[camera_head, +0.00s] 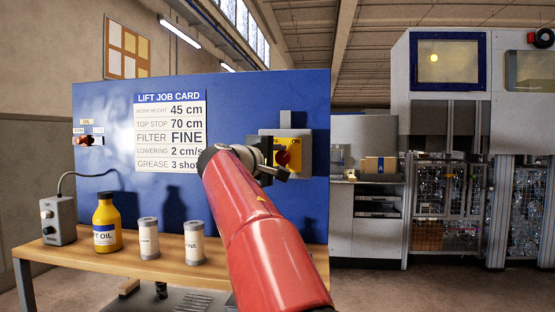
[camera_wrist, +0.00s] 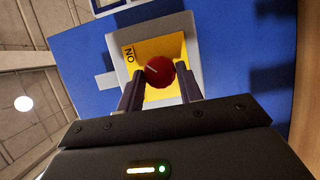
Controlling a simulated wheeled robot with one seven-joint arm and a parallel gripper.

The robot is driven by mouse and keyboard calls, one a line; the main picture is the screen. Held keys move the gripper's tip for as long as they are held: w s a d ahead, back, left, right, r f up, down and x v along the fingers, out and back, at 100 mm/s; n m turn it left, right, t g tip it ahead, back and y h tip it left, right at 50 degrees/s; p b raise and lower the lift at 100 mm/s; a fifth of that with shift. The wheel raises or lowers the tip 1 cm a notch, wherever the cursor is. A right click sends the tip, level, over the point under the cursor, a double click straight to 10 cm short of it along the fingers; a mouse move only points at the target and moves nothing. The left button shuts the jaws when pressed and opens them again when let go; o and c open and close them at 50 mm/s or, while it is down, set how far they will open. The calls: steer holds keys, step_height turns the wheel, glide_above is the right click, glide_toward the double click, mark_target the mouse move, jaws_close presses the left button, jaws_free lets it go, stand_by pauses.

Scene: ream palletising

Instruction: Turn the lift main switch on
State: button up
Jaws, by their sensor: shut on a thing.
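The lift main switch is a red rotary knob (camera_head: 282,158) on a yellow plate in a grey box (camera_head: 304,136), fixed to the right side of the blue panel (camera_head: 230,110). In the wrist view the red knob (camera_wrist: 159,71) sits in front of the yellow plate (camera_wrist: 166,92), which bears the word "ON" near its corner. A pale line marks the knob. My gripper (camera_wrist: 160,84) has its two dark fingers on either side of the knob, shut on it. In the head view my red arm hides part of the box, and my gripper (camera_head: 276,160) is at the knob.
A wooden bench (camera_head: 150,262) below the panel holds a yellow oil bottle (camera_head: 106,222), two filter canisters (camera_head: 193,243) and a grey control box (camera_head: 59,220). A job card (camera_head: 169,132) hangs on the panel. Another small control (camera_head: 86,140) is at the panel's left.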

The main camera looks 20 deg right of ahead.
steer(key=o, duration=1)
steer(key=b+v, duration=0.1)
steer(key=v, duration=0.6)
steer(key=shift+s+a, duration=0.2)
steer(key=shift+a, duration=0.15)
